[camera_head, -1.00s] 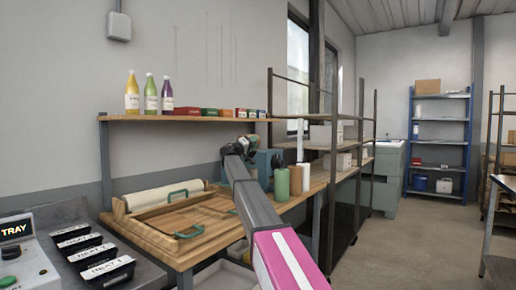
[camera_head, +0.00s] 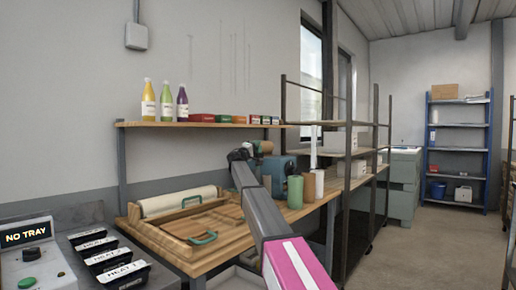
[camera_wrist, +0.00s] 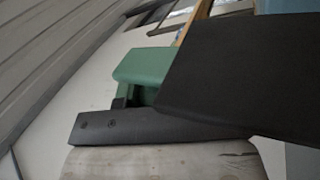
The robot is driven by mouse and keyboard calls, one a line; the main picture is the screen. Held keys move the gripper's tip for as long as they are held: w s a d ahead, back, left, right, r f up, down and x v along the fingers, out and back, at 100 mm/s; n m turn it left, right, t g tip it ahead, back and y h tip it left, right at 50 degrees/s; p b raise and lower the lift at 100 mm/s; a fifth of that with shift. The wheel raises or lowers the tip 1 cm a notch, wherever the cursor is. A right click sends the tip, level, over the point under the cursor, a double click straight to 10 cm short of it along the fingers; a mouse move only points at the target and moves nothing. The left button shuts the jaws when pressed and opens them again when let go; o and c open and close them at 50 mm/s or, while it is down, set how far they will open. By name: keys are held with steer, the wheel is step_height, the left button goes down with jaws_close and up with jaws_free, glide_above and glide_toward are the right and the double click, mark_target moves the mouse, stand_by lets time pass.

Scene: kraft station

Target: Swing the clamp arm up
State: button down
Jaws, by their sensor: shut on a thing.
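My gripper (camera_head: 260,148) is at the far end of my outstretched arm, close to the blue-green machine (camera_head: 284,170) on the wooden bench. It is small and partly hidden by my arm in the head view. In the wrist view, a green block-shaped grip (camera_wrist: 148,66) shows beside a large dark shape, probably a finger of my gripper. A dark bar with two bolts (camera_wrist: 150,128) crosses below it. My gripper is shut on what looks like the clamp arm's green grip. The exact contact is hidden by the dark shape.
Rolls, one green (camera_head: 295,190) and one brown (camera_head: 309,186), stand by the machine. A wooden frame with green handles (camera_head: 190,228) lies on the bench. A shelf (camera_head: 205,125) with bottles and small boxes runs above. Black trays (camera_head: 108,260) and a "NO TRAY" display (camera_head: 27,236) are left.

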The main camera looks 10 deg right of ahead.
steer(key=shift+f, duration=0.1)
steer(key=c, duration=0.9)
jaws_free()
steer(key=shift+o, duration=0.2)
steer(key=shift+a, duration=0.1)
steer(key=v, duration=1)
steer(key=shift+s+a+f, duration=0.15)
steer(key=shift+s+a, duration=0.1)
steer(key=shift+s, duration=0.1)
